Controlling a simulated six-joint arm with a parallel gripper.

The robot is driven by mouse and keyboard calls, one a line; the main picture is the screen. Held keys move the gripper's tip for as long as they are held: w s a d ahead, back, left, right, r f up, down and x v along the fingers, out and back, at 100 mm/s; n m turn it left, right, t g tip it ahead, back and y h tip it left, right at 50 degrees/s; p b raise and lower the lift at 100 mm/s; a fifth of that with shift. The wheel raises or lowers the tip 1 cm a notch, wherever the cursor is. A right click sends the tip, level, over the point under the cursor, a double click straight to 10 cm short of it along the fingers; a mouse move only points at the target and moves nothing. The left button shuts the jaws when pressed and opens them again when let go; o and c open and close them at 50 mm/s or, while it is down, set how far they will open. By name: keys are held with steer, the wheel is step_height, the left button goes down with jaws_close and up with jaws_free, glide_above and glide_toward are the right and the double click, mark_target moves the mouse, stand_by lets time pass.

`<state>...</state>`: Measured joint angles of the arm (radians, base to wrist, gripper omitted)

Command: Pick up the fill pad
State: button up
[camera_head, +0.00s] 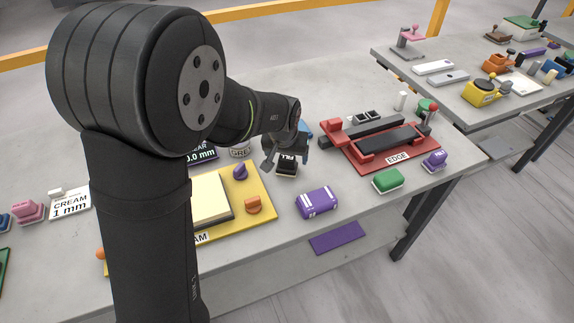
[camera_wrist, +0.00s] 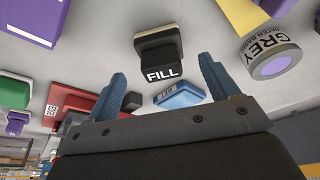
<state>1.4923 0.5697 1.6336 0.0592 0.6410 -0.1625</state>
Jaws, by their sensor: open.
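The fill pad (camera_head: 286,168) is a black block with a pale base and a white "FILL" label, standing on the grey slab. My gripper (camera_head: 285,145) is just above and behind it in the head view, partly covering its top. In the wrist view the fill pad (camera_wrist: 158,55) shows beyond the open blue fingers, near the middle between them. The gap between the fingertips (camera_wrist: 163,84) is empty. I cannot tell in the head view whether a finger touches the pad.
A grey-labelled round tin (camera_wrist: 275,52) and a blue pad (camera_wrist: 180,96) are close by. A yellow tray (camera_head: 262,196) lies to the left, a red "EDGE" fixture (camera_head: 397,158) to the right. A purple block (camera_head: 317,202) and green pad (camera_head: 388,180) stand nearer the slab's front.

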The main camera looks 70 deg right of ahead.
mark_target(287, 156)
steer(key=shift+d+x, duration=0.1)
steer(key=shift+x, duration=1)
steer(key=shift+d+x, duration=0.15)
steer(key=shift+x, duration=1)
steer(key=shift+w+r, duration=0.15)
steer(key=c, duration=1.2)
steer(key=shift+r, duration=0.6)
step_height(287, 156, up, 3)
steer(key=shift+f, duration=0.1)
steer(key=s+a+r, duration=0.4)
steer(key=s+r, duration=0.3)
steer(key=s, duration=0.3)
steer(key=shift+s+a, duration=0.35)
